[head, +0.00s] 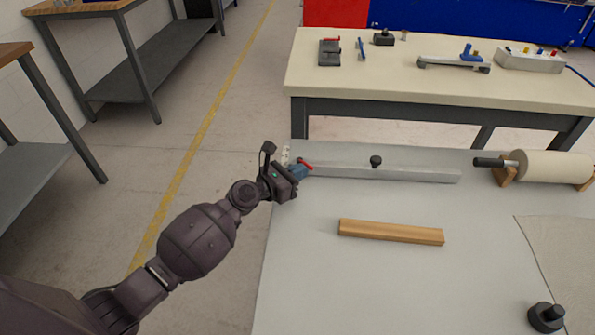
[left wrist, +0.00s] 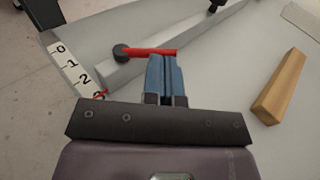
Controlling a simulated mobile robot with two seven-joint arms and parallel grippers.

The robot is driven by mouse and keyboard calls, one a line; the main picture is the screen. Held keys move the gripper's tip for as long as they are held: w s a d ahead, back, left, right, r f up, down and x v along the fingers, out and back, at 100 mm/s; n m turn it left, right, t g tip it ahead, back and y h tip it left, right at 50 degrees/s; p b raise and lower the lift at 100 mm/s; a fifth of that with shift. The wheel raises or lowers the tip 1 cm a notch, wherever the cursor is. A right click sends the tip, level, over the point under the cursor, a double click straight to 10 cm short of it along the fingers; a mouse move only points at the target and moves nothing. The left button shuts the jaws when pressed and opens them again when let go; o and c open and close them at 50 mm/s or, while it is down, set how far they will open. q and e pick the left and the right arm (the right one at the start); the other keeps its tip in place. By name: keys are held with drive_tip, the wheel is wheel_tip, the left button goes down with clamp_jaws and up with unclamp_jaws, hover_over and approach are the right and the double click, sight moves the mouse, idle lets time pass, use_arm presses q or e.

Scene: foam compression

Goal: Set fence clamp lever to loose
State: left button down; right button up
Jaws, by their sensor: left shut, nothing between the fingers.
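The fence (head: 400,175) is a long grey bar along the far side of the near table. Its red clamp lever (head: 305,164) is at the bar's left end. In the left wrist view the red lever (left wrist: 150,52) runs sideways from a dark round pivot, and its right end is at my fingertips. My left gripper (head: 300,170) is shut with nothing between its blue fingers, which are close together (left wrist: 165,60) at the lever. I cannot tell whether they touch it. A white scale (left wrist: 72,68) with numbers lies left of the lever. My right gripper is not in view.
A wooden bar (head: 390,232) lies in the middle of the grey table (head: 330,285). A black knob (head: 376,161) stands on the fence. A roll (head: 550,168) on wooden supports is at the right, and a black weight (head: 546,316) at the lower right.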

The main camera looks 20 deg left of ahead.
use_arm(q)
drive_tip(key=shift+d+r+y+p, duration=0.1)
drive_tip(key=shift+r+y+p, duration=0.15)
drive_tip(key=shift+y+p, duration=0.05)
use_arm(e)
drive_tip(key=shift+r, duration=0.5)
use_arm(q)
drive_tip(key=shift+n, duration=0.3)
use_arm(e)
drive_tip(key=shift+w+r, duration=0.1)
